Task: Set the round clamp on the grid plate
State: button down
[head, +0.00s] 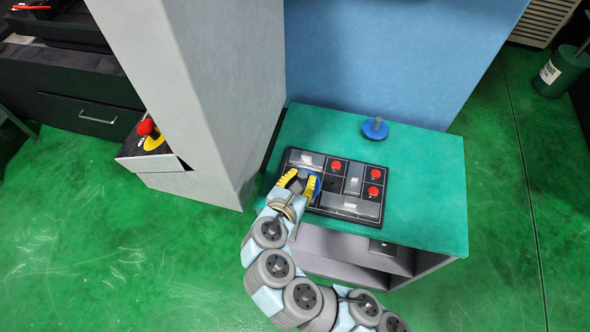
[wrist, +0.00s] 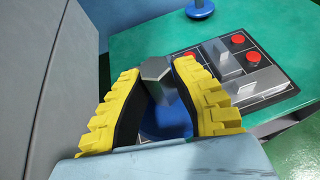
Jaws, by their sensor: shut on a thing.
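My gripper (head: 297,181) is shut on a round clamp with a blue disc base (head: 316,186) and a grey post. In the wrist view, the post (wrist: 158,76) stands between the yellow fingers and the blue base (wrist: 165,122) shows below. The black grid plate (head: 345,207) lies on the green table, and its right part shows in the wrist view (wrist: 262,58). My gripper and the clamp overlap the plate's left side in the head view. I cannot tell whether the clamp touches the plate.
Red round pieces (head: 374,191) and grey blocks (head: 353,180) occupy cells of the plate. Another blue round piece with a post (head: 375,128) stands on the green table (head: 425,190) behind it. A grey column (head: 215,90) rises close on the left. The table's right side is clear.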

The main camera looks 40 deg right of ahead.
jog(key=w+b, duration=0.1)
jog(key=d+f+b, duration=0.1)
jog(key=b, duration=0.1)
jog(key=shift+w+f, duration=0.2)
jog(key=shift+w, duration=0.15)
jog(key=w+d+f+b, duration=0.1)
jog(key=w+f, duration=0.1)
jog(key=w+d+f+b, duration=0.1)
jog(key=w+d+f, duration=0.1)
jog(key=w, duration=0.1)
jog(key=w+d+f+b, duration=0.1)
jog(key=w+f, duration=0.1)
jog(key=shift+w+d+f, duration=0.3)
jog(key=shift+d+f, duration=0.05)
jog(key=shift+d, duration=0.05)
jog(key=shift+w+d+f, duration=0.15)
jog(key=shift+w+f, duration=0.15)
jog(key=shift+f, duration=0.2)
jog(key=shift+f+b, duration=0.5)
jog(key=shift+f, duration=0.85)
jog(key=shift+f, duration=0.1)
jog(key=c, duration=1)
grip_release()
jog(key=shift+f, duration=0.1)
